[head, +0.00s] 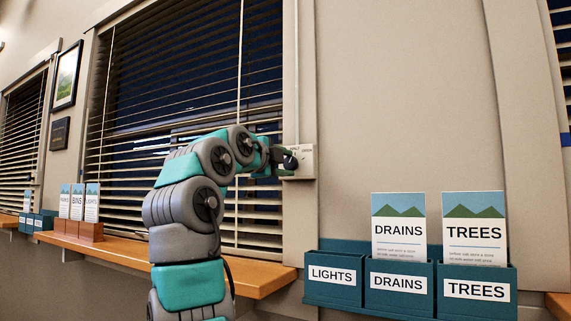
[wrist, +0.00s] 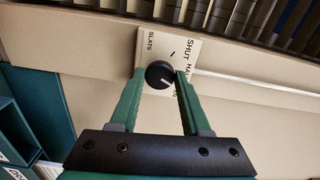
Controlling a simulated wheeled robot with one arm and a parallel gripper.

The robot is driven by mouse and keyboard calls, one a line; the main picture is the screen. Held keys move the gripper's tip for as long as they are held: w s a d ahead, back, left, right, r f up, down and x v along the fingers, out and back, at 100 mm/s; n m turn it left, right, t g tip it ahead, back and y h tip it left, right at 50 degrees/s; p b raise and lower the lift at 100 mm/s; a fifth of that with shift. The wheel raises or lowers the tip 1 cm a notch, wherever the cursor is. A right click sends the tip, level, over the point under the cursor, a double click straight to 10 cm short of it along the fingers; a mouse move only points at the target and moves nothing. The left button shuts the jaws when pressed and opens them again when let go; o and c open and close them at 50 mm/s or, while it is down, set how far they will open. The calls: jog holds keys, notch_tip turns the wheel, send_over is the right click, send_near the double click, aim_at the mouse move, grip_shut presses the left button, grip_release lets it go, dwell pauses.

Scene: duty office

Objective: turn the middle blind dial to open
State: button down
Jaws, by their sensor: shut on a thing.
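The blind dial is a round black knob (wrist: 159,73) on a cream plate (wrist: 149,45) in the wrist view. The plate reads SLATS and SHUT, with the further words partly hidden by a finger. A short pale line on the knob points towards the lower right of the wrist view. My gripper (wrist: 160,82) is shut on the knob, one green finger on each side. In the head view the plate (head: 302,160) is on the wall right of the large blind (head: 190,70), and my gripper (head: 276,161) reaches it from the left.
A wooden sill (head: 255,281) runs below the blind, bearing a brown leaflet holder (head: 80,230). A teal leaflet rack (head: 440,300) with DRAINS and TREES cards is on the wall at lower right. The wall right of the plate is bare.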

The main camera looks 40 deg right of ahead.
jog(key=m, duration=0.7)
dwell(0.6)
jog(key=shift+c, duration=1.9)
grip_release()
jog(key=v, duration=0.8)
jog(key=shift+b, duration=0.35)
